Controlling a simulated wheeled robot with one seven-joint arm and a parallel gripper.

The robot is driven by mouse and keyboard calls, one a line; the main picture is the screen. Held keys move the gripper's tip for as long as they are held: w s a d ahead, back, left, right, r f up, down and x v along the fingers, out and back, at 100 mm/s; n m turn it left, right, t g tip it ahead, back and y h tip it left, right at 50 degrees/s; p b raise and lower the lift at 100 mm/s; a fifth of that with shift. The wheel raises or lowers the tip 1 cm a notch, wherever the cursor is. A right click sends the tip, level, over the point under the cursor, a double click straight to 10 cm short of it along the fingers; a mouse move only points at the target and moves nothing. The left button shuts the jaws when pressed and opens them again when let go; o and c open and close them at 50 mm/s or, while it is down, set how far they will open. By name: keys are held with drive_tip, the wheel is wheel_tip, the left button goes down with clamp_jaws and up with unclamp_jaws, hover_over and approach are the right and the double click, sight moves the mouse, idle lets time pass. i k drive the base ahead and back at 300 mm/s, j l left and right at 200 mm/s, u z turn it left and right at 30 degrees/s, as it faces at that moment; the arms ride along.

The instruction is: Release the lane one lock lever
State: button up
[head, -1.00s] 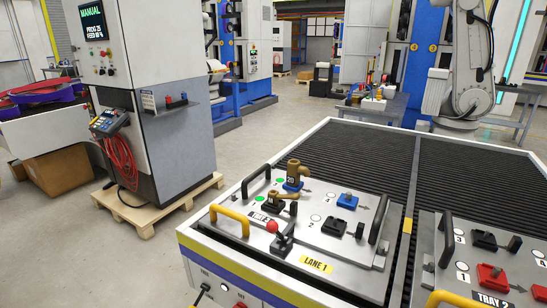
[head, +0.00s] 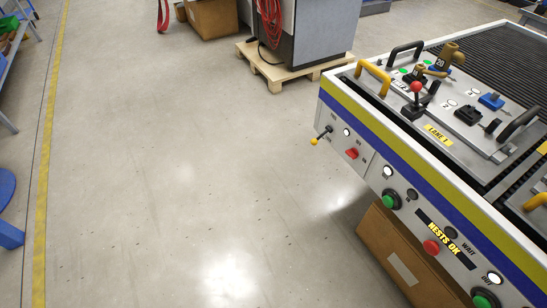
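The lane one tray (head: 478,137), a grey plate with a yellow "LANE 1" label (head: 438,135), lies on the conveyor at the right. A small lever with a yellow ball knob (head: 314,141) sticks out from the machine's front panel below the tray's left corner, tilted down and left. A lever with a red ball knob (head: 416,87) stands upright on the tray behind the label. Any lettering beside the yellow-knobbed lever is too small to read. My gripper is not in view.
Right of the yellow knob are a red switch (head: 351,154), green buttons (head: 391,199), a red button (head: 431,246) and a "NESTS OK" display (head: 446,231). A cardboard box (head: 396,258) sits under the conveyor. A pallet (head: 279,67) stands behind.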

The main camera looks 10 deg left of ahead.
sight(313, 141)
drive_tip(key=k+l+u, duration=0.15)
drive_tip(key=k+u, duration=0.25)
drive_tip(key=i+u, duration=0.15)
drive_tip(key=i, duration=0.8)
drive_tip(key=i+u, duration=0.2)
drive_tip(key=i, duration=0.8)
drive_tip(key=l, duration=0.1)
